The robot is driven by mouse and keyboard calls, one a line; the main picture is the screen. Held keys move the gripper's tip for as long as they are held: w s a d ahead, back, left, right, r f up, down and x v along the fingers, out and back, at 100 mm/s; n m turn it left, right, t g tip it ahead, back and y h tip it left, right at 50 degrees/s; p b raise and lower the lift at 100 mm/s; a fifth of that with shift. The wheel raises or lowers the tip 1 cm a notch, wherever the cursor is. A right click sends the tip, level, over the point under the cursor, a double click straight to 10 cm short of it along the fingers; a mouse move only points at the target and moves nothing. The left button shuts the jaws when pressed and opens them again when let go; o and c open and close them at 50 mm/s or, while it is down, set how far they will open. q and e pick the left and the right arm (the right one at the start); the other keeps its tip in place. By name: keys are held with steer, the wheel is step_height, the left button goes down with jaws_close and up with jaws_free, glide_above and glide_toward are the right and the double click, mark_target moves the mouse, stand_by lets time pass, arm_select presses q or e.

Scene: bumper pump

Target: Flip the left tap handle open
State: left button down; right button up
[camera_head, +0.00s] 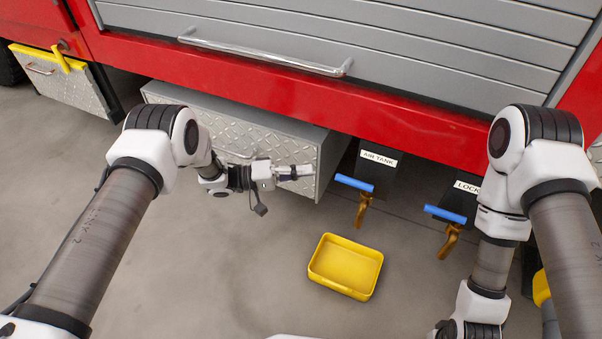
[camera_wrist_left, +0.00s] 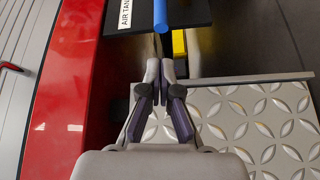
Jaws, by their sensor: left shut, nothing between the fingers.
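The left tap has a blue handle (camera_head: 354,184) on a brass body (camera_head: 362,210), under a black bracket labelled AIR TANK (camera_head: 378,158). The handle lies roughly crosswise. My left gripper (camera_head: 311,171) is shut and empty, just left of the handle and apart from it, in front of the tread-plate box. In the left wrist view the closed fingers (camera_wrist_left: 160,68) point towards the blue handle (camera_wrist_left: 161,16) at the top edge. A second tap with a blue handle (camera_head: 445,214) is to the right, under a LOCK label. My right gripper is outside the views.
A yellow tray (camera_head: 318,269) sits on the floor below the taps. The tread-plate box (camera_head: 238,132) is close behind my left forearm. The red truck sill (camera_head: 290,105) runs above. The floor around the tray is clear.

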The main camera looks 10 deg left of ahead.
mark_target(354, 183)
arm_select(q)
steer(key=b+x, duration=0.2)
steer(key=x, duration=0.4)
steer(key=shift+d, duration=0.3)
